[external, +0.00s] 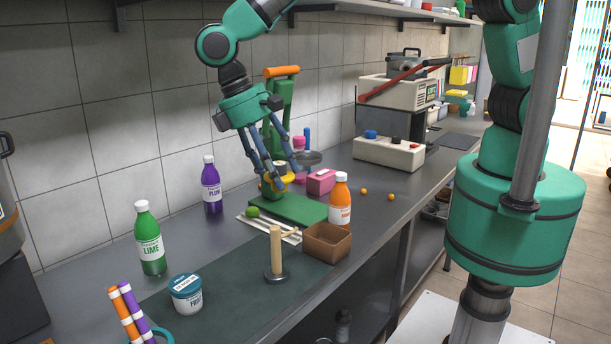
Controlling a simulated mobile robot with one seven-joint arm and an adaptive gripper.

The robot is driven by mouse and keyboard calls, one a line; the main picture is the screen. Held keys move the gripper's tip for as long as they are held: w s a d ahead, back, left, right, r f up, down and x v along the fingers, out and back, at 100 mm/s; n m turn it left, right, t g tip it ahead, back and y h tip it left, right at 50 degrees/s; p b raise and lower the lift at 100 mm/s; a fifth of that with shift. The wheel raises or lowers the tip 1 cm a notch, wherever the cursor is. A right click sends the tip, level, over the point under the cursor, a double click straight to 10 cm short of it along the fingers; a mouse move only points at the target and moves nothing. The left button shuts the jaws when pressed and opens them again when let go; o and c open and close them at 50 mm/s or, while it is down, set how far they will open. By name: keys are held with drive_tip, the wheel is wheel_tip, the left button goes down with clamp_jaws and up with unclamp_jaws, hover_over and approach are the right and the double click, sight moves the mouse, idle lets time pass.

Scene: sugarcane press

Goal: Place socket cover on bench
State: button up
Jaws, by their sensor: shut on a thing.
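My gripper (274,172) reaches down over the bench (205,250), beside the green hand press. Its fingers are shut on a small piece at their tips, which appears to be the yellow one (288,178). I cannot tell for sure that this is the socket cover; the fingers and the press partly hide it. It is just above or near the back of a green board (290,207); contact is unclear.
An orange bottle (340,203), a pink box (321,182) and a brown open box (327,241) stand close to the gripper. Purple (211,187) and lime (150,240) bottles stand to the left. A wooden peg stand (276,256) is in front.

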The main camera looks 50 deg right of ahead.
drive_tip(key=shift+s+r+n, duration=0.2)
drive_tip(key=shift+r+n, duration=0.2)
drive_tip(key=shift+r, duration=0.05)
drive_tip(key=w+d+f+n+p, duration=0.1)
drive_tip(key=w+d+f, duration=0.25)
drive_tip(key=d, duration=1.15)
drive_tip(key=w+d+f+n+t+h, duration=0.1)
drive_tip(key=w+d+f, duration=0.25)
drive_tip(key=d, duration=1.25)
drive_tip(key=w+d+f+n+p, duration=0.15)
drive_tip(key=d+f, duration=0.25)
drive_tip(key=d, duration=1.1)
drive_tip(key=d+f+m, duration=0.1)
drive_tip(key=d+f, duration=0.1)
drive_tip(key=d, duration=0.4)
drive_tip(key=s+d+f+m+b, duration=0.1)
drive_tip(key=d+f, duration=0.1)
drive_tip(key=d, duration=0.4)
drive_tip(key=s+d+f+m+b, duration=0.1)
drive_tip(key=d+f, duration=0.2)
drive_tip(key=d, duration=0.3)
drive_tip(key=shift+d+f+g+y, duration=0.1)
drive_tip(key=shift+g+y, duration=0.2)
drive_tip(key=shift+g, duration=0.1)
drive_tip(key=b, duration=0.1)
approach(358, 172)
drive_tip(key=shift+s+d+f, duration=0.35)
drive_tip(key=shift+s+d, duration=0.3)
drive_tip(key=shift+d, duration=0.05)
